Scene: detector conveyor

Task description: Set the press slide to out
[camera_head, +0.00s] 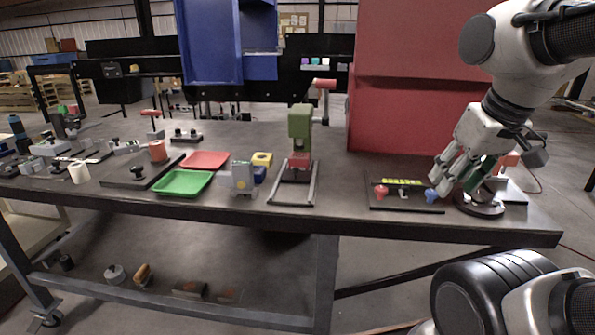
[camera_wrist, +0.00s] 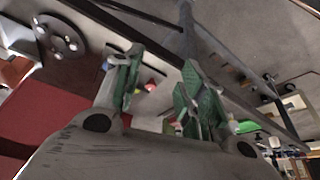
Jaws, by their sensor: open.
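The green press (camera_head: 300,122) stands upright near the middle of the table in the head view. Below its head, a pair of light metal rails (camera_head: 312,190) runs toward the table's front edge. A red block (camera_head: 299,160), seemingly part of the slide, sits at the back of the rails under the press head. The front part of the rails looks empty. My gripper (camera_head: 453,188) is far to the right of the press, above the table's right end. Its green-padded fingers are apart and empty, and they also show in the wrist view (camera_wrist: 162,80). I cannot make out the press in the wrist view.
A dark panel (camera_head: 405,206) with red and blue knobs and a round black base (camera_head: 480,206) lie near my gripper. A red cabinet (camera_head: 405,80) stands behind. Left of the press are a grey device (camera_head: 243,178), a green tray (camera_head: 183,183) and a red tray (camera_head: 206,160).

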